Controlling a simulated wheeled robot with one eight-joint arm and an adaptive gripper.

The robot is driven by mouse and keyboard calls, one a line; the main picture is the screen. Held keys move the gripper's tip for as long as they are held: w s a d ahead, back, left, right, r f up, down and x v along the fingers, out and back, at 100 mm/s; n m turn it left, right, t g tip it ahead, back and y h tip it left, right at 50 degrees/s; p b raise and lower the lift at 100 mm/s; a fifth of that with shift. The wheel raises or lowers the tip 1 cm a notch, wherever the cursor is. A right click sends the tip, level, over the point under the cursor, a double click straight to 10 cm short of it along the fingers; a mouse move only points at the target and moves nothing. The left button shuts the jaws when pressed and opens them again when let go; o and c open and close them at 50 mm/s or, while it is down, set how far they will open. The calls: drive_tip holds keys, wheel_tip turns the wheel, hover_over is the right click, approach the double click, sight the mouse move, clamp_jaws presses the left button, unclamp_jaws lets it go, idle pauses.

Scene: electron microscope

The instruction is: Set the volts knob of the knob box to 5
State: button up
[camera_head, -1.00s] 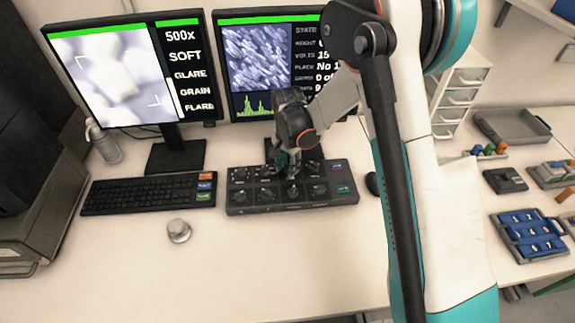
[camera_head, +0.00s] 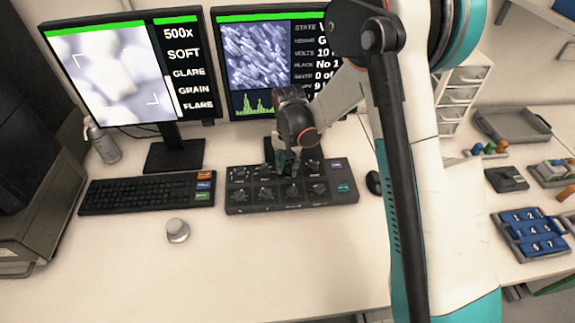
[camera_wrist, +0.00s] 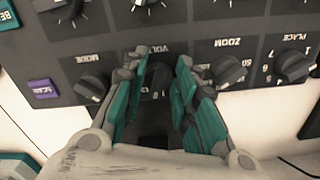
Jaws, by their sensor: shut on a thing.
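The dark knob box (camera_head: 236,209) lies on the desk in front of the right monitor in the head view. In the wrist view its labels appear upside down, and the volts knob (camera_wrist: 158,76) sits under the "VOL…" lettering. My gripper (camera_wrist: 157,72) has its teal fingers on either side of that knob, shut on it. The fingers hide the knob's pointer and most of its scale. In the head view my gripper (camera_head: 290,172) reaches down onto the back row of knobs. The right monitor (camera_head: 265,55) reads VOLTS 10, its edge partly covered by my arm.
In the wrist view the mode knob (camera_wrist: 92,86) and zoom knob (camera_wrist: 228,71) flank my fingers closely. The place knob (camera_wrist: 293,66) lies farther right. A keyboard (camera_head: 145,194) and a small round silver-grey object (camera_head: 177,231) are left of the box. The front desk area is clear.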

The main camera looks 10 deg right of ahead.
drive_tip(key=n, duration=0.6)
drive_tip(key=shift+d+n+b, duration=0.3)
drive_tip(key=shift+b, duration=0.1)
drive_tip(key=n, duration=0.6)
drive_tip(key=shift+w+d, duration=0.15)
drive_tip(key=shift+d, duration=0.05)
drive_tip(key=shift+n, duration=0.3)
drive_tip(key=o, duration=0.9)
wheel_tip(320, 180, up, 12)
